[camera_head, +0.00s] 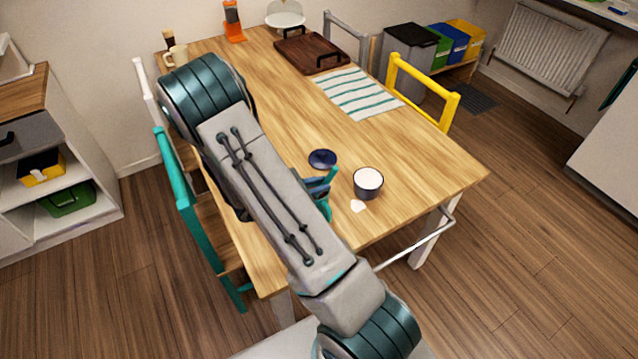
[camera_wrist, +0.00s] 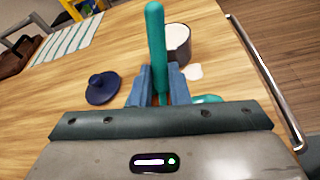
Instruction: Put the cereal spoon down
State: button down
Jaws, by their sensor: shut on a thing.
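The teal cereal spoon (camera_wrist: 156,45) stands roughly upright between the blue fingers of my gripper (camera_wrist: 158,88) in the wrist view. The gripper is shut on its handle. A teal end of the spoon also shows below the fingers in the wrist view. In the head view my gripper (camera_head: 319,186) is over the near part of the wooden table (camera_head: 430,165), partly hidden by my arm, and bits of the teal spoon (camera_head: 331,176) show beside it. I cannot tell whether the spoon touches the table.
A dark grey cup (camera_head: 368,188) with white contents stands just right of my gripper, with a small white patch (camera_head: 358,206) by it. A dark blue lid-like piece (camera_head: 322,159) lies behind. A striped cloth (camera_head: 357,93) and brown board (camera_head: 311,52) lie farther back. Bare tabletop shows between.

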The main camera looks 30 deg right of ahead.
jog(key=c, duration=1.3)
grip_release()
jog(key=shift+a, duration=0.1)
jog(key=s+a, duration=0.1)
jog(key=a, duration=0.8)
jog(key=shift+a, duration=0.1)
